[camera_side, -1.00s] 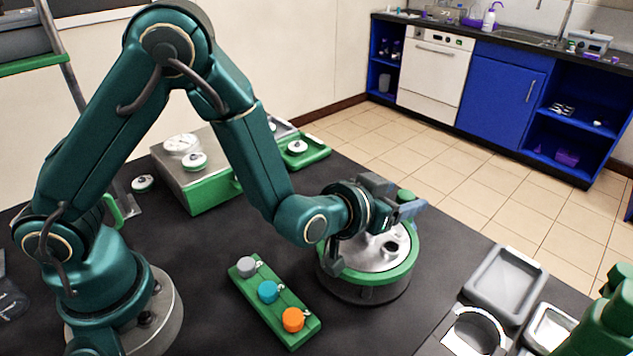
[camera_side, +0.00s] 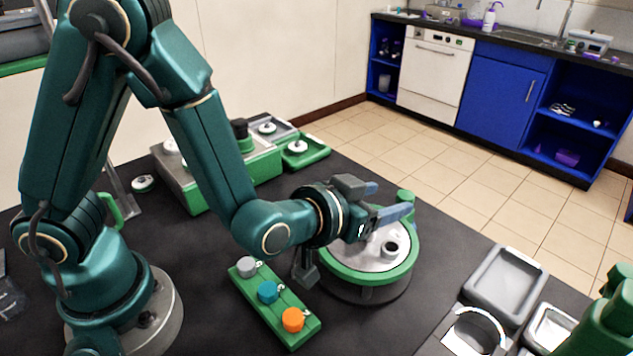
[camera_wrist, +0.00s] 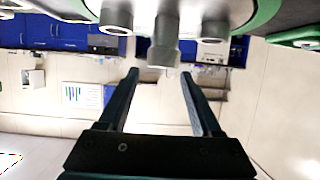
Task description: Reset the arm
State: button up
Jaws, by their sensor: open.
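The fingers point to the right and hold nothing. In the wrist view my gripper (camera_wrist: 160,75) shows two dark fingers spread apart with nothing between them. Grey cylindrical metal parts (camera_wrist: 165,40) lie beyond the fingertips at the top of that view. My arm reaches over from the left, bent high at the elbow.
A green rack (camera_side: 292,340) with grey, blue and orange caps lies in front of the device. A metal box with a green base (camera_side: 190,195) stands behind my arm. Grey trays (camera_side: 500,285) are at the right. Dark table (camera_side: 215,325) is bare around the rack.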

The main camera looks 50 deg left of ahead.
jog(key=s+a+r+n+t+h, duration=0.1)
jog(key=a+r, duration=0.2)
jog(key=r, duration=0.5)
jog(key=a+r+n, duration=0.1)
jog(key=a+r, duration=0.3)
jog(key=r, duration=0.3)
jog(key=s+a+f+m+g, duration=0.1)
jog(key=s+f+g, duration=0.3)
jog(key=s, duration=0.5)
jog(key=s+a+f+m+g, duration=0.1)
jog(key=s+a+f+g, duration=0.1)
jog(key=s+f+g, duration=0.3)
jog(key=s, duration=0.4)
jog(key=shift+s+a+y, duration=0.15)
jog(key=shift+s+y, duration=0.15)
jog(key=shift+f, duration=0.1)
jog(key=shift+c, duration=0.4)
